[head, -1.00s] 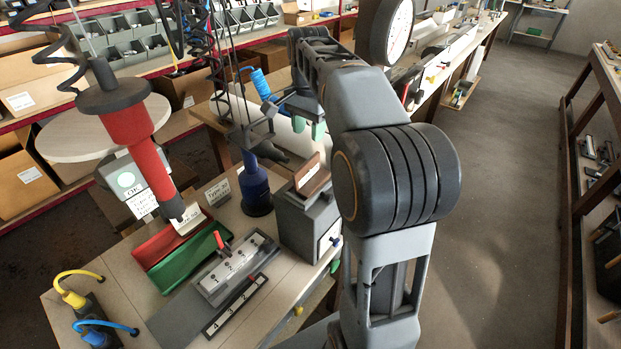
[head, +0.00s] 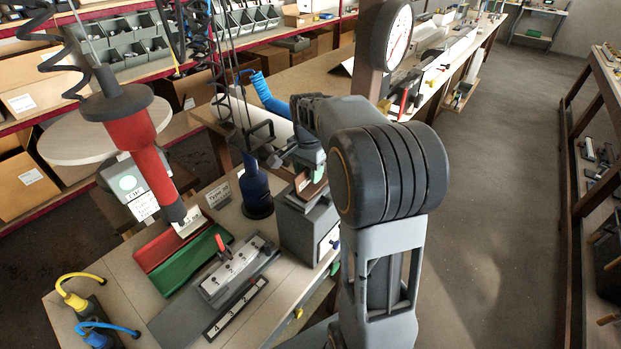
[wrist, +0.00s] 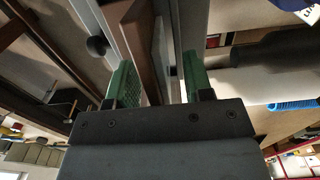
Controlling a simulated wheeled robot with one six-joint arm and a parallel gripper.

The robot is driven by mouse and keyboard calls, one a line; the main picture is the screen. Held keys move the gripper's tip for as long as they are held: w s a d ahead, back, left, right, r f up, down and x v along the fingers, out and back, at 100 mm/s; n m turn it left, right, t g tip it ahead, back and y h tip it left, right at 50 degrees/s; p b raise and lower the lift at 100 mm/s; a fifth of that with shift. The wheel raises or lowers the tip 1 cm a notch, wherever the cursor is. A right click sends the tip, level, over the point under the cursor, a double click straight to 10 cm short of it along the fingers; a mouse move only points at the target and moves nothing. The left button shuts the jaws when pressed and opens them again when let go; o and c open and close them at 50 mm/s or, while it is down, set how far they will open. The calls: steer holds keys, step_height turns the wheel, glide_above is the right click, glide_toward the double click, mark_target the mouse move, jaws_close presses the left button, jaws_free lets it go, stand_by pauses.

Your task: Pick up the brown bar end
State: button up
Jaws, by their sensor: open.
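The brown bar end (head: 305,187) stands in the top of a grey box-shaped holder (head: 297,224) on the bench, partly hidden by my gripper (head: 315,171). My gripper is over the holder, close to the bar end. In the wrist view the two green fingers of my gripper (wrist: 158,80) are apart. A brown piece with a lighter edge (wrist: 146,45), which looks like the bar end, runs up between them, nearer the left finger. I cannot tell whether a finger touches it.
A blue bottle-shaped thing (head: 257,193) stands just left of the holder. A red tray (head: 170,243) and a green tray (head: 190,266) lie further left. A red hanging tool (head: 139,140) is above them. A round dial (head: 397,35) stands behind my arm.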

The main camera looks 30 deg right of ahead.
steer(key=shift+f, duration=0.25)
steer(key=shift+c, duration=0.2)
jaws_close()
